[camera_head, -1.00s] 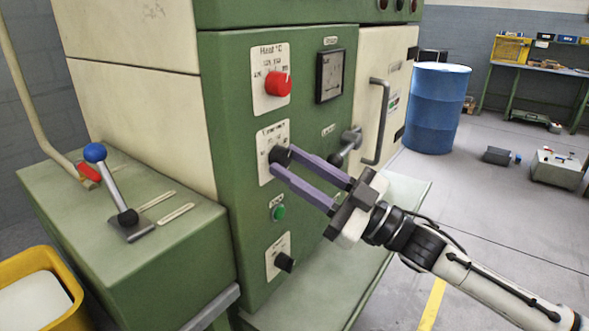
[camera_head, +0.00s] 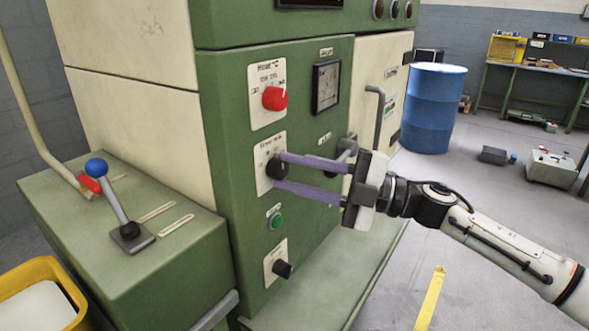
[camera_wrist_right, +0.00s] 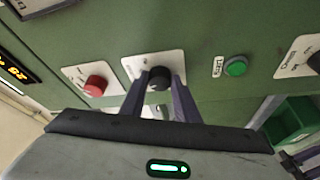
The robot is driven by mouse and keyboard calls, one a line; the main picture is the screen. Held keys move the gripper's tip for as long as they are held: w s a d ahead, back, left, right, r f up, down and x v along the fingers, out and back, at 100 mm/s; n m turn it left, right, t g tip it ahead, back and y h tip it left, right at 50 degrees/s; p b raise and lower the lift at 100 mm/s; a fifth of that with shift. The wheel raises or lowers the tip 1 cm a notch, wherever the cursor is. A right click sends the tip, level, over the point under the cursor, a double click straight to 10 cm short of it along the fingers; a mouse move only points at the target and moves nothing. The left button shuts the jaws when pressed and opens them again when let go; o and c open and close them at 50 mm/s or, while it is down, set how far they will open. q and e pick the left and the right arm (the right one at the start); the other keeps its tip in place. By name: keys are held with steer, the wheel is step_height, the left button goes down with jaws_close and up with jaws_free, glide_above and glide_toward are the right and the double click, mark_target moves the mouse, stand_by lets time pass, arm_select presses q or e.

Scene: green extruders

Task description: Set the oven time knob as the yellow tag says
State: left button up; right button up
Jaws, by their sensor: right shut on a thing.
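The black time knob (camera_head: 277,168) is on a white dial plate (camera_head: 263,150) in the middle of the green oven panel. My right gripper (camera_head: 282,172) comes in from the right with its two purple fingers around the knob, shut on it. In the right wrist view the black knob (camera_wrist_right: 159,78) sits between the fingertips in front of its white plate. The print on the plate is too small to read. No yellow tag with readable text shows. My left gripper is not in view.
A red knob (camera_head: 275,98) sits above, a green button (camera_head: 276,220) and another black knob (camera_head: 282,268) below. A door handle (camera_head: 377,120) is right of the panel. A blue-tipped lever (camera_head: 112,190) stands on the left housing.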

steer(key=shift+n+h, duration=0.3)
steer(key=shift+n, duration=0.6)
steer(key=o, duration=1)
steer(key=shift+o, duration=0.2)
steer(key=shift+r, duration=0.1)
steer(key=shift+d, duration=0.1)
steer(key=b+v, duration=0.1)
steer(key=v, duration=0.9)
steer(key=shift+d, duration=0.1)
